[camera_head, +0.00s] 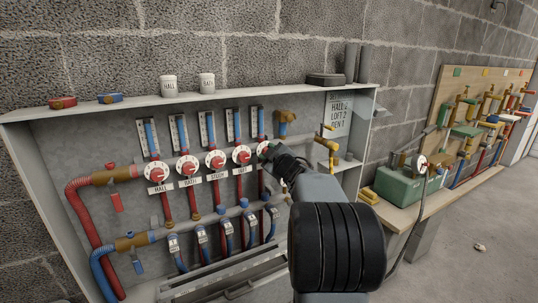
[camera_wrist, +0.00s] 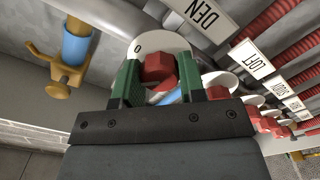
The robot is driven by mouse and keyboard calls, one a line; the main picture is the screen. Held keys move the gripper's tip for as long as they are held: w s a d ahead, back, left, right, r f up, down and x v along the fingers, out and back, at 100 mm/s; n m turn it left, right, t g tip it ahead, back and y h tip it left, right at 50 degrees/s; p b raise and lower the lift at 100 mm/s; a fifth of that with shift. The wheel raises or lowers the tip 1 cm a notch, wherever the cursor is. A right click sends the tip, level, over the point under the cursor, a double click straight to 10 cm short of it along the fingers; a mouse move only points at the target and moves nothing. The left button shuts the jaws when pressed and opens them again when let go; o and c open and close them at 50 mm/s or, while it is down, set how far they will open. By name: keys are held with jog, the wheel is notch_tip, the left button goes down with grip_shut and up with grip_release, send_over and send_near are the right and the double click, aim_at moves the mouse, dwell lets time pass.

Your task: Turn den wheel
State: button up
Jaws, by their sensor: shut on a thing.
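The den wheel is a white dial (camera_wrist: 138,48) with a red knob (camera_wrist: 158,66), beside a DEN label (camera_wrist: 203,13) in the wrist view. A 0 shows on the dial's left side. The green-tipped jaws of my gripper (camera_wrist: 160,78) are shut on the red knob, one on each side. In the head view my gripper (camera_head: 268,152) is at the right end of the row of wheels and hides most of the den wheel. The loft wheel (camera_head: 241,155) is just left of it.
A sign (camera_head: 338,115) in the cabinet lists HALL, LOFT 2 and DEN 1. The hall wheel (camera_head: 158,173) and other wheels stand close by on the left. A brass fitting (camera_head: 285,118) and a yellow-handled valve (camera_head: 328,143) are right of the wheels. A workbench (camera_head: 420,205) stands further right.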

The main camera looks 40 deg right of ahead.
jog(key=o, duration=0.9)
jog(key=s+p, duration=0.1)
jog(key=s, duration=0.3)
jog(key=s+a+p, duration=0.1)
jog(key=s, duration=0.4)
jog(key=s+p, duration=0.1)
jog(key=s, duration=0.3)
jog(key=shift+s+a, duration=0.4)
